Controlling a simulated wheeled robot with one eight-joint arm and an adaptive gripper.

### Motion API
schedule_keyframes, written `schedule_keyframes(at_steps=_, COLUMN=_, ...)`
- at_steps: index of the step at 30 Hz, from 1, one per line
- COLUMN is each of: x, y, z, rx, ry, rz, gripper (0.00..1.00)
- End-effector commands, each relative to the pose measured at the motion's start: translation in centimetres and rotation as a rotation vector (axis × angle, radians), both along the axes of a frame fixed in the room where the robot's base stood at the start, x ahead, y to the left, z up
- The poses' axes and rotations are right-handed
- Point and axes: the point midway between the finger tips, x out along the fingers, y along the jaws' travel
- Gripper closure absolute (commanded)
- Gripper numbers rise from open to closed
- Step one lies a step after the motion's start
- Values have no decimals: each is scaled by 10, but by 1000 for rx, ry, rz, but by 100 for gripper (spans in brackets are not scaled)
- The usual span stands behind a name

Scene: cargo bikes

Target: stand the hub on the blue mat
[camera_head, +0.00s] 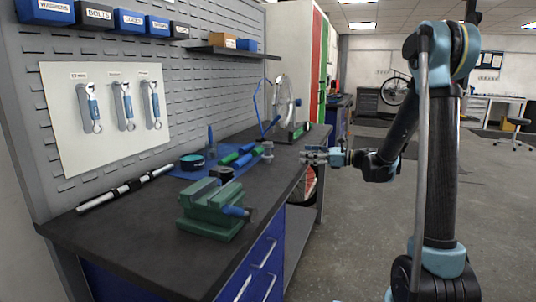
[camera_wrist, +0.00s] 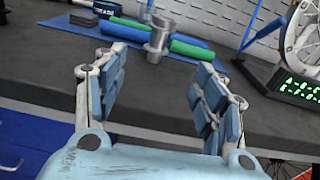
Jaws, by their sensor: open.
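The hub (camera_wrist: 159,36), a grey metal cylinder with flanges, stands upright at the near edge of the blue mat (camera_wrist: 75,23) in the wrist view. Its base appears to be on the dark bench just outside that edge. The hub (camera_head: 268,152) also shows in the head view, at the right end of the mat (camera_head: 187,172). My gripper (camera_wrist: 160,64) is open and empty, its fingers pointing toward the hub, which lies beyond the fingertips and between them in the picture. In the head view my gripper (camera_head: 308,156) is beside the bench's right edge, right of the hub.
Green and blue rolls (camera_wrist: 190,48) lie on the mat behind the hub. A wheel (camera_head: 284,100) on a stand with a lit display (camera_wrist: 299,88) is to the hub's right in the wrist view. A green vise (camera_head: 213,208) sits at the front. Bare bench (camera_head: 125,235) lies front left.

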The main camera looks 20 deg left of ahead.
Motion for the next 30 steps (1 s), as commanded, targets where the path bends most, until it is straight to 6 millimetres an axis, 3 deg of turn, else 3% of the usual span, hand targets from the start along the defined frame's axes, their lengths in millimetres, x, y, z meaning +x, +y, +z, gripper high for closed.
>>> schedule_keyframes(at_steps=8, x=7, y=15, z=0, rx=40, ry=46, rz=3, gripper=36)
schedule_keyframes(at_steps=24, x=13, y=105, z=0, rx=38, ry=44, rz=4, gripper=36)
schedule_keyframes(at_steps=30, x=15, y=124, z=0, rx=38, ry=44, rz=2, gripper=36)
